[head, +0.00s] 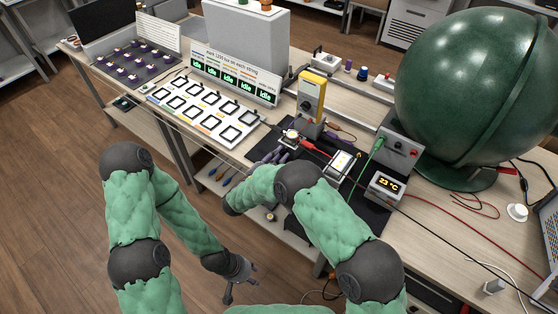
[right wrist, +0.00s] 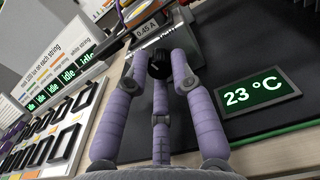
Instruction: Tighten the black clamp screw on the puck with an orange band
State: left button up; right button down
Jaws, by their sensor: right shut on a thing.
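The black clamp screw (right wrist: 160,65) is a dark knob on the front of a grey block labelled 0.45 A (right wrist: 172,45). The puck with an orange band (right wrist: 135,10) sits on top of that block, partly cut off by the upper edge of the right wrist view. My right gripper (right wrist: 160,72) has its purple fingers closed around the screw. In the head view the right gripper (head: 270,158) is beside the small block with the puck (head: 292,134), and the screw is too small to make out. My left gripper (head: 241,284) hangs empty and open in front of the table.
A yellow meter (head: 312,92) stands behind the block. A 23 °C display (head: 386,188) sits on the black mat to the right. A white panel of square frames (head: 205,110) lies left, below an idle sign (head: 232,78). A big green sphere (head: 470,85) fills the right.

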jog(key=m+b, duration=0.2)
jog(key=m, duration=0.1)
jog(key=shift+m+b, duration=0.4)
jog(key=m+b, duration=0.1)
jog(key=m, duration=0.1)
jog(key=shift+m, duration=0.4)
jog(key=shift+r+m+b, duration=0.1)
jog(key=shift+m+b, duration=0.4)
jog(key=shift+m, duration=2.2)
jog(key=shift+d, duration=0.1)
jog(key=c, duration=1.3)
grip_release()
notch_tip(320, 180, up, 10)
jog(key=shift+f, duration=0.1)
